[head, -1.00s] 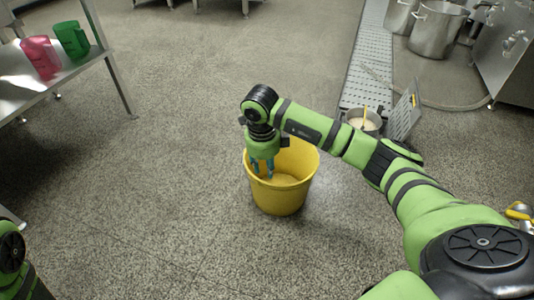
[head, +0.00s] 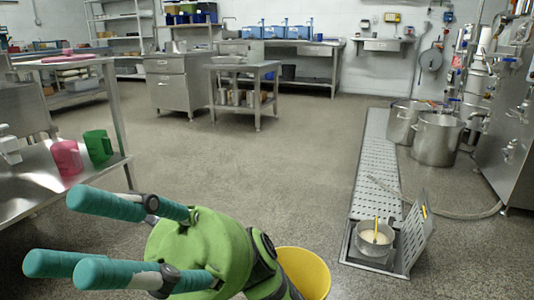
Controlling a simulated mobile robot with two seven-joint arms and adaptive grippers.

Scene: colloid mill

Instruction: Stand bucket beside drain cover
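The yellow bucket (head: 308,272) is at the bottom centre of the head view, partly cut off by the frame edge and partly hidden by my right arm. The perforated drain cover (head: 378,152) runs along the floor to the right. A raised plate (head: 416,238) stands tilted at its near end, right of the bucket, with bare floor between. My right gripper (head: 62,235) is close to the camera at lower left, its teal fingers spread, empty and pointing left, away from the bucket. My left gripper is not in view.
A pot (head: 374,241) with pale contents and a yellow-handled tool sits in the open drain end. Large steel pots (head: 437,139) and a hose lie right of the drain. A steel table (head: 42,180) with pink and green jugs stands left. The middle floor is clear.

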